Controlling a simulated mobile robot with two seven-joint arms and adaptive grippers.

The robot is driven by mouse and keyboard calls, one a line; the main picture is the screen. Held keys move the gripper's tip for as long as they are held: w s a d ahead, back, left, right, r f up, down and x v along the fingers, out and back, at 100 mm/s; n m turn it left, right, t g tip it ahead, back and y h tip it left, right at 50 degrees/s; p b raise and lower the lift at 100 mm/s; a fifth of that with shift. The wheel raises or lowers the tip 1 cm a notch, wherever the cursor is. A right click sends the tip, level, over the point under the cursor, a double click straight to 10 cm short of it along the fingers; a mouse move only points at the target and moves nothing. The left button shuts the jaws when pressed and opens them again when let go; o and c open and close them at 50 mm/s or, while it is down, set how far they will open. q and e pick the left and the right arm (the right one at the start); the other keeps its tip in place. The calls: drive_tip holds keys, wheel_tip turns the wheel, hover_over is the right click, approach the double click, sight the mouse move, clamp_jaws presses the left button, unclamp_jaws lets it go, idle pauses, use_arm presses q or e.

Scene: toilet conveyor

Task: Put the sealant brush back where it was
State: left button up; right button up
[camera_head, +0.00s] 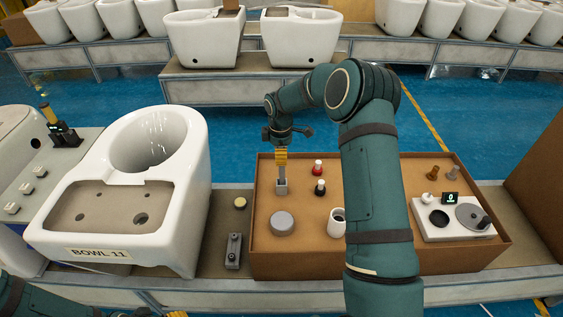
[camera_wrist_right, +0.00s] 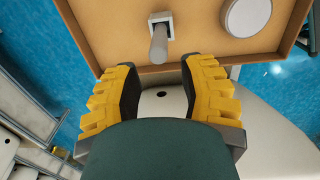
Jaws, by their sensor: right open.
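A grey rod-like handle (camera_head: 282,172), which looks like the sealant brush, stands upright in a small square grey holder (camera_head: 282,188) in the brown tray (camera_head: 265,244). In the right wrist view the handle (camera_wrist_right: 158,46) and holder (camera_wrist_right: 163,18) lie just beyond my fingertips. My right gripper (camera_head: 281,155) is open above the handle, its yellow fingers (camera_wrist_right: 160,75) apart with nothing gripped between them. The brush's bristle end is hidden in the holder. Of my left gripper (camera_head: 176,314), only a yellow bit shows at the bottom edge.
A white toilet bowl (camera_head: 192,200) stands left of the tray. The tray also holds a grey round tin (camera_head: 282,223), a red-capped bottle (camera_head: 317,168), a dark bottle (camera_head: 320,187), a white cup (camera_head: 337,223) and a scale-like device (camera_head: 430,231).

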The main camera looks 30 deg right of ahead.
wheel_tip(320, 180, up, 7)
drive_tip(key=s+a+f+m+y, duration=0.25)
drive_tip(key=s+a+f, duration=0.25)
drive_tip(key=a+f, duration=0.4)
drive_tip(key=s+a+f+m+y, duration=0.1)
drive_tip(key=s+a+f+m, duration=0.2)
drive_tip(key=s+a+f, duration=0.6)
drive_tip(key=s+a+f+m+t, duration=0.1)
drive_tip(key=s+a+m, duration=0.7)
drive_tip(key=s, duration=0.5)
drive_tip(key=shift+a+y+p, duration=0.4)
drive_tip(key=shift+a+y, duration=0.05)
drive_tip(key=shift+a, duration=0.4)
